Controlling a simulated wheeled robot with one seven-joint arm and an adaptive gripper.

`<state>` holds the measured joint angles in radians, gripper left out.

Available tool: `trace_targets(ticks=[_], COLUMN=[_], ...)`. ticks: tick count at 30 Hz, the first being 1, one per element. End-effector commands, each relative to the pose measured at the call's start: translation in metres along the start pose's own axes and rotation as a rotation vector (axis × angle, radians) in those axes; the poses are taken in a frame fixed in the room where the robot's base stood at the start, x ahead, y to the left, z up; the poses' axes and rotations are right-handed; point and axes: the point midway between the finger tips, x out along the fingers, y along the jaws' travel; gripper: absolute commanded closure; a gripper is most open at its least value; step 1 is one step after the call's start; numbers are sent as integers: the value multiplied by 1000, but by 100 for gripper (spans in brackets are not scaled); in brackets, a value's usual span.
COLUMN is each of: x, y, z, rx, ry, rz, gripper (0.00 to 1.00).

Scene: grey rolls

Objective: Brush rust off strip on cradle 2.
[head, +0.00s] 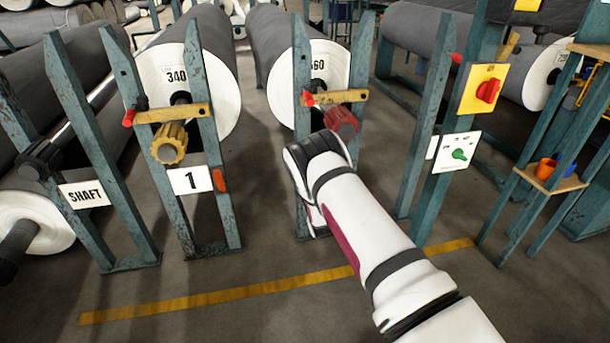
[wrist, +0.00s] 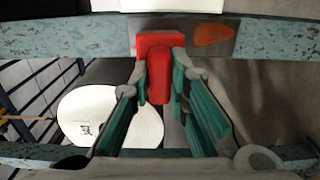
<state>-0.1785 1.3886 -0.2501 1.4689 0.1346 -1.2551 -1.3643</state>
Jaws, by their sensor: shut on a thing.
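My gripper (wrist: 162,68) is shut on the handle of a red brush (wrist: 158,44) in the wrist view. The brush's block-shaped head overlaps the left part of a grey strip (wrist: 197,52) on a worn teal bar. I cannot tell if it presses on the strip. An orange rust patch (wrist: 212,35) shows on the strip, right of the brush. In the head view my arm reaches to cradle 2 (head: 301,60), the middle stand with the roll marked 360. My wrist hides the strip, brush and fingers there.
Cradle 1 (head: 205,110) stands to the left, with an orange patch (head: 219,180) beside its number sign. Its yellow knob (head: 169,143) and cradle 2's dark red knob (head: 342,122) stick out forward. A post with a red switch (head: 488,90) stands right. The floor in front is clear.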

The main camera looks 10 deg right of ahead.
Motion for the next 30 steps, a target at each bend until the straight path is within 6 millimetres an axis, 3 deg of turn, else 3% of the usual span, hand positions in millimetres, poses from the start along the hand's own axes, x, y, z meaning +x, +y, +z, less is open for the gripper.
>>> trace_targets(ticks=[5, 22, 30], x=[-4, -54, -61], y=[0, 0, 0], z=[0, 1, 1], rx=[0, -1, 0], ry=[0, -1, -1], rz=[0, -3, -1], gripper=[100, 100, 100])
